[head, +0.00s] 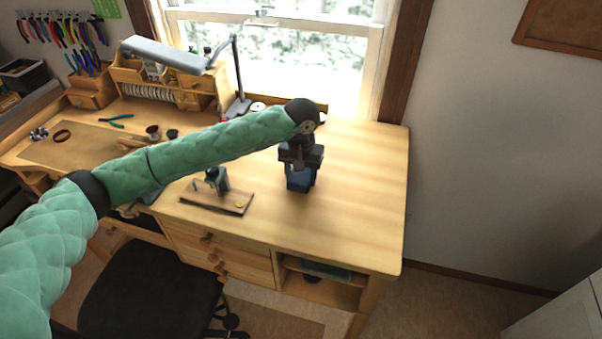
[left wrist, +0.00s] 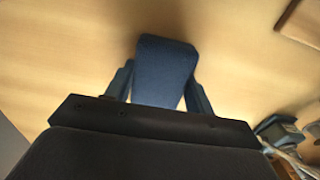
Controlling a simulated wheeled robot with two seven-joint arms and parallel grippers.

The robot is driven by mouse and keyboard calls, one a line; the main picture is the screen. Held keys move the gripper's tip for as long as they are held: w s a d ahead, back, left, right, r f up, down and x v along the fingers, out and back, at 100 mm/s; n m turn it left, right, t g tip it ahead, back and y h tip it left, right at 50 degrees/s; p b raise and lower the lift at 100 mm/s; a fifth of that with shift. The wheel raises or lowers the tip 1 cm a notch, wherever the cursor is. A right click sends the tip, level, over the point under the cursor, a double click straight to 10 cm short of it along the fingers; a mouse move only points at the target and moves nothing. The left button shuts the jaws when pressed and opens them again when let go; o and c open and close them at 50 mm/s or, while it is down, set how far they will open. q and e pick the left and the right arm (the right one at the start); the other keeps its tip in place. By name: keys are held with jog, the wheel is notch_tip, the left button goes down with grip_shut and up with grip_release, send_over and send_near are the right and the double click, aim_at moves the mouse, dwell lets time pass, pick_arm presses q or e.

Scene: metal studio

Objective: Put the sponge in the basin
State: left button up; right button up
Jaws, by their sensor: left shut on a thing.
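My left gripper (head: 300,163) points down over the right part of the wooden workbench. It is shut on a dark blue block, which I take to be the sponge (head: 299,182). In the left wrist view the sponge (left wrist: 165,68) sits between the two fingers, with its far end sticking out past them. I cannot tell whether its lower end touches the bench top or hangs just above it. I make out no basin in either view. My right gripper is not in view.
A small wooden board with a metal tool (head: 217,182) lies left of the gripper on the workbench (head: 365,185). A desk lamp (head: 170,55) and a wooden organizer (head: 185,97) stand at the back left. The bench top right of the gripper is clear. A black chair (head: 150,290) stands in front.

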pick_arm(q)
jog(key=o, duration=1.1)
jog(key=shift+f, duration=0.1)
